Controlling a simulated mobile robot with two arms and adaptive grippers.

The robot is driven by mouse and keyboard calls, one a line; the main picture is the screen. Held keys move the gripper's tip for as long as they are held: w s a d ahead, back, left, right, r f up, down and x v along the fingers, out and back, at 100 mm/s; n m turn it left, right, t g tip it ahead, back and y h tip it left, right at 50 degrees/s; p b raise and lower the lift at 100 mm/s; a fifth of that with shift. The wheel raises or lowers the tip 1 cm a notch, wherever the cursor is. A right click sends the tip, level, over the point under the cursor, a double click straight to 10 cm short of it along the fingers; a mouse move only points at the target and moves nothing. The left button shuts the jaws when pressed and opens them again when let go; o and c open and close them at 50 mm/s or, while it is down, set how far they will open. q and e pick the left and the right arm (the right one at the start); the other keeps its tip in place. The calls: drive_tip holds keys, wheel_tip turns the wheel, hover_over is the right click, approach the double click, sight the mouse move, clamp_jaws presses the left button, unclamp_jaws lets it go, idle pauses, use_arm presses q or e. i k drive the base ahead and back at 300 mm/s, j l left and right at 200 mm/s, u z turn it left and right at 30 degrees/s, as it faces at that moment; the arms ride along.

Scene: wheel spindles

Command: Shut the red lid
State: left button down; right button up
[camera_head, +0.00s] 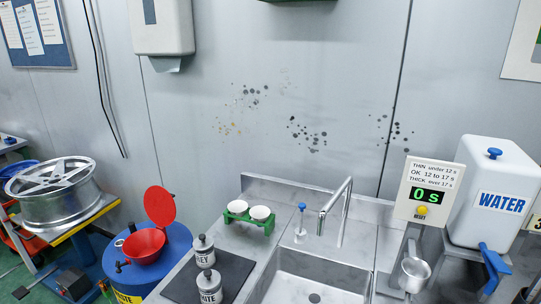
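The red lid (160,206) is a round disc standing open, tilted up at the back of a red funnel (145,245). The funnel's bowl is uncovered and faces up. It sits on top of a blue drum (178,262) with a yellow label, left of the sink. Neither of my grippers can be made out in the head view.
Two labelled grey canisters (208,285) stand close to the drum's right on a dark mat (238,268). A silver wheel (55,193) lies on a stand to the left. The sink (310,283) and a white water tank (492,190) are to the right.

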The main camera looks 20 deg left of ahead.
sight(160, 205)
drive_tip(key=u, duration=1.5)
drive_tip(key=i+j+u, duration=0.2)
drive_tip(key=i+j, duration=0.4)
drive_tip(key=i, duration=0.05)
